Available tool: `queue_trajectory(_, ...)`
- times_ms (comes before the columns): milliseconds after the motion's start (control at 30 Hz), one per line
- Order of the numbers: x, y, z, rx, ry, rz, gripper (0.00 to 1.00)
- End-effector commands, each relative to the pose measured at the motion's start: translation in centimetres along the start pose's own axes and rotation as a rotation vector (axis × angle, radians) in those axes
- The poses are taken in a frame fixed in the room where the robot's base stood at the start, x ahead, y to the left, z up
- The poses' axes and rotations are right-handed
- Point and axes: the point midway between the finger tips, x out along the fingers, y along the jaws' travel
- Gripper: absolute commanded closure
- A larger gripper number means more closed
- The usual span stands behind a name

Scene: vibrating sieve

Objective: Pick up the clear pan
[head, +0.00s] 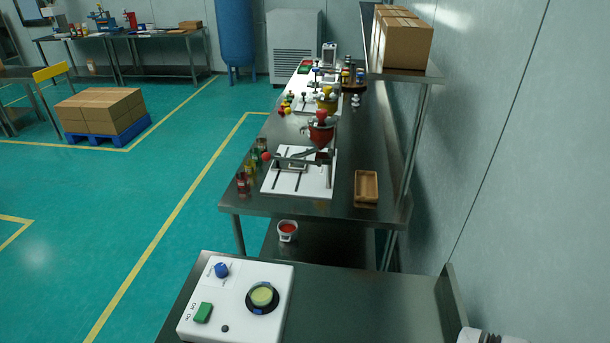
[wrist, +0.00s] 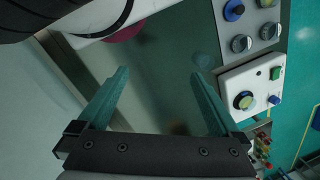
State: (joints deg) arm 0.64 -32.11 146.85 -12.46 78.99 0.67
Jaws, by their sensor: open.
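My gripper (wrist: 160,76) is open and empty, its two teal fingers spread above the dark steel table in the wrist view. A faint bluish round shape (wrist: 203,60) lies on the table near the right fingertip; it may be the clear pan, but it is too dim to be sure. The white sieve machine (head: 235,297) has a blue knob, a green button and a black ring around a pale yellow disc (head: 262,296). In the wrist view the machine (wrist: 262,82) is to the right of the fingers. My gripper is outside the head view.
A reddish round thing (wrist: 126,32) shows partly at the top. The near steel table (head: 365,300) looks bare right of the machine. A wall (head: 530,200) borders the right side.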

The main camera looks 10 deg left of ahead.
Motion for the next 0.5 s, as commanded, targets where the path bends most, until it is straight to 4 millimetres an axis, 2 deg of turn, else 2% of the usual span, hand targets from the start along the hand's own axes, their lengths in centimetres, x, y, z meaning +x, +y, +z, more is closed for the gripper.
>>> queue_trajectory(167,0.0,-0.1,0.0,-0.003,0.000,-0.001,0.00)
queue_trajectory(233,0.3,-1.3,-0.6,-0.039,0.008,-0.024,0.00)
queue_trajectory(267,0.7,-2.5,-1.1,-0.071,0.018,-0.048,0.00)
queue_trajectory(367,3.0,-9.9,-3.0,-0.204,0.083,-0.187,0.00)
queue_trajectory(400,4.2,-13.6,-3.6,-0.242,0.125,-0.252,0.00)
queue_trajectory(500,7.8,-21.5,-4.2,-0.272,0.273,-0.362,0.00)
